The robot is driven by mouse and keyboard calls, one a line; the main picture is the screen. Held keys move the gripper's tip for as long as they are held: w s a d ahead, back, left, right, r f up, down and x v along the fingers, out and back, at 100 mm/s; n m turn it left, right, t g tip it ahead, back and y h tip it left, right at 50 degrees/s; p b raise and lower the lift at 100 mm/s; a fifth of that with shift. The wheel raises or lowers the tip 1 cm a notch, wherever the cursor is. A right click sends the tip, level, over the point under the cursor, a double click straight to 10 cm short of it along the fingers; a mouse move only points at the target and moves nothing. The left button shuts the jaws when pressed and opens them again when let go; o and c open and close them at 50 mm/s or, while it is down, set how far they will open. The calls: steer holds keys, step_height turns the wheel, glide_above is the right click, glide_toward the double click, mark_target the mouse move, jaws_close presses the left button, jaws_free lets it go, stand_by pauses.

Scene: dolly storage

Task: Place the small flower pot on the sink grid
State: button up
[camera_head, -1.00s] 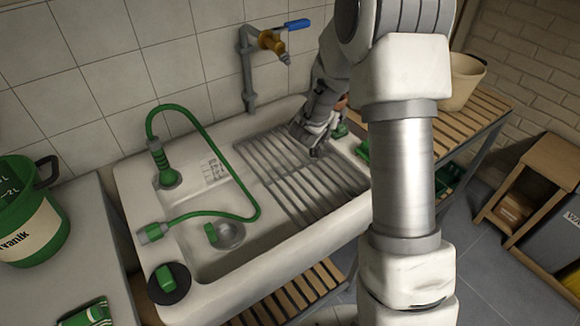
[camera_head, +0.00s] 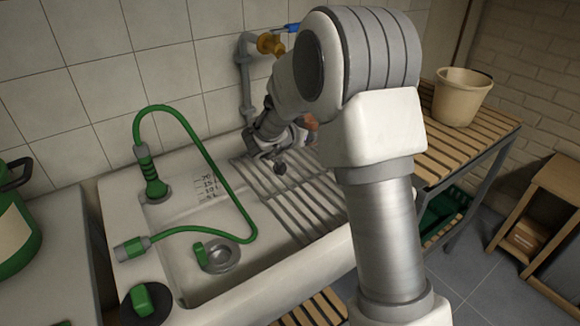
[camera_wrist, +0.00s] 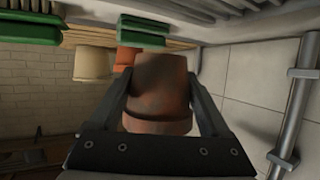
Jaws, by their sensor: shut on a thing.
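My gripper (camera_wrist: 158,82) is shut on a small terracotta flower pot (camera_wrist: 160,95), with a finger on each side of it in the wrist view. In the head view my gripper (camera_head: 280,152) hangs over the far end of the sink grid (camera_head: 292,200), close to the tap pipe. Only a bit of reddish pot (camera_head: 309,122) shows there, behind my wrist. The grid is made of grey bars across the right part of the white sink; my arm hides its right side. Bars also show at the top of the wrist view. I cannot tell the pot's height above them.
A green hose (camera_head: 190,125) arches over the sink's left part, near the drain (camera_head: 220,255). A brass tap (camera_head: 270,43) and grey pipe (camera_head: 246,80) stand at the wall. A slatted bench (camera_head: 470,135) with a beige bucket (camera_head: 460,97) is at right.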

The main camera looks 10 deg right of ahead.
steer(key=b, duration=0.1)
glide_above(290, 170)
step_height(290, 170, down, 4)
steer(key=shift+r, duration=0.1)
steer(key=shift+f+b, duration=1)
steer(key=shift+f, duration=0.9)
steer(key=shift+f, duration=0.15)
steer(key=o, duration=1.2)
steer(key=shift+o, duration=0.2)
